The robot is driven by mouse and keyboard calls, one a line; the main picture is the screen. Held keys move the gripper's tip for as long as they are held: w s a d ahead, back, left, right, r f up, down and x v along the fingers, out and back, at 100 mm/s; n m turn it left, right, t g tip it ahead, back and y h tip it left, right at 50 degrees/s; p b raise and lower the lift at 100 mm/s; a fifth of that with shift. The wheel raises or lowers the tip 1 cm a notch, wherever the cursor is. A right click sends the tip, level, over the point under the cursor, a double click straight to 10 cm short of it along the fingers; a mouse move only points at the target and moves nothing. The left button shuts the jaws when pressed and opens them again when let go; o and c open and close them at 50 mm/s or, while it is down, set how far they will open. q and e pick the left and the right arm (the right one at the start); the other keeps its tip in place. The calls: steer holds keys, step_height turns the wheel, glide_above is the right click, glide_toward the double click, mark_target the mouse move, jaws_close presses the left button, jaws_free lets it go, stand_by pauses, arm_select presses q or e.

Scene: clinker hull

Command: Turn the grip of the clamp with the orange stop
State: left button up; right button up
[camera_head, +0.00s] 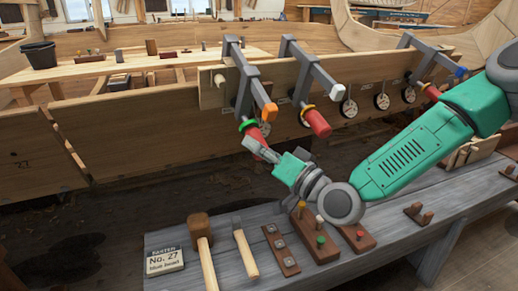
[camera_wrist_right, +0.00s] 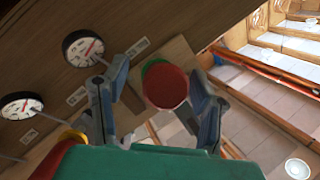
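The clamp with the orange stop (camera_head: 270,112) is the leftmost of three grey clamps on the plank edge. Its red grip (camera_head: 254,132) hangs below the bar with a green ring (camera_head: 247,124) at its top, partly hidden by my gripper. In the wrist view the grip's round red end (camera_wrist_right: 166,87) lies between my fingers, with green showing behind it. My right gripper (camera_head: 258,144) is at the grip's lower end; its two fingers (camera_wrist_right: 160,88) stand open on either side, with gaps visible. My left gripper is not in view.
Clamps with a white stop (camera_head: 337,92) and a blue stop (camera_head: 460,72) stand to the right; the white one's red grip (camera_head: 318,122) is close by. Round dials (camera_head: 349,107) hang along the plank. A grey bench (camera_head: 215,218) below holds a mallet (camera_head: 204,250) and pegged blocks.

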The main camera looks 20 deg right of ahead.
steer(key=shift+s, duration=0.1)
steer(key=v, duration=1.2)
steer(key=shift+f, duration=0.1)
stand_by(0.8)
